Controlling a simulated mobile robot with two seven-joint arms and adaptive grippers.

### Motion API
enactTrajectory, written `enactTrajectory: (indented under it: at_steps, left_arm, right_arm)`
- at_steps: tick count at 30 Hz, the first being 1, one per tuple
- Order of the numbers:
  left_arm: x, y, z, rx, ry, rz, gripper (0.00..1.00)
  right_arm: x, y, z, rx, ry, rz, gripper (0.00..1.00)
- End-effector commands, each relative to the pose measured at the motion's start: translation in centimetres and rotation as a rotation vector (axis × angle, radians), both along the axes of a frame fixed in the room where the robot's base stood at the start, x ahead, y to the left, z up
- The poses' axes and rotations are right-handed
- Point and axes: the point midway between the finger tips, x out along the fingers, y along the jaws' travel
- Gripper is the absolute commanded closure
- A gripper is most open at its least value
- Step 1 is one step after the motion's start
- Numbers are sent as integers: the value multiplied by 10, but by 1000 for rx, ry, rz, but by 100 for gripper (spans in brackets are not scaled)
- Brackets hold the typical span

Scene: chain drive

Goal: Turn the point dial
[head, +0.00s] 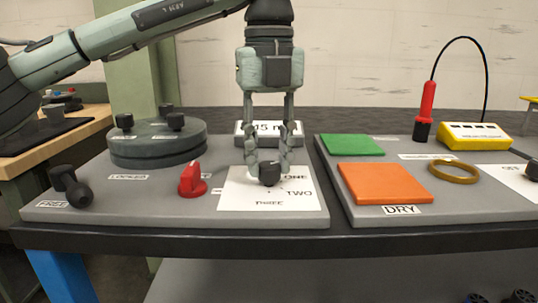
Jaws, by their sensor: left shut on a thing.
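The point dial is a small black knob (270,174) on a white card (240,195) marked "ONE", "TWO" and "THREE". My left gripper (269,170) comes down from above, with its fingers on either side of the knob, shut on it. The fingers cover the knob's sides, and the way it points is hard to tell. My right gripper is not in view.
A red lever (191,180) stands left of the card, near a round grey disc with black knobs (158,138). A black handle (72,187) is by "FREE". On the right panel are a green pad (351,145), an orange pad (384,183), a brass ring (454,170) and a yellow box (474,137).

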Motion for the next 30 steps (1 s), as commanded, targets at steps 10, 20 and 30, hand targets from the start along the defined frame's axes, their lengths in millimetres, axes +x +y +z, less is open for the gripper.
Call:
enactTrajectory:
  at_steps: [10,20,30]
  left_arm:
    - [0,0,0,0,0,3,99]
    - [0,0,0,0,0,3,49]
    - [0,-1,17,-1,-3,4,49]
  right_arm:
    - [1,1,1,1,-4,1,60]
    - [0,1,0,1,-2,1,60]
    - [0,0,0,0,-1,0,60]
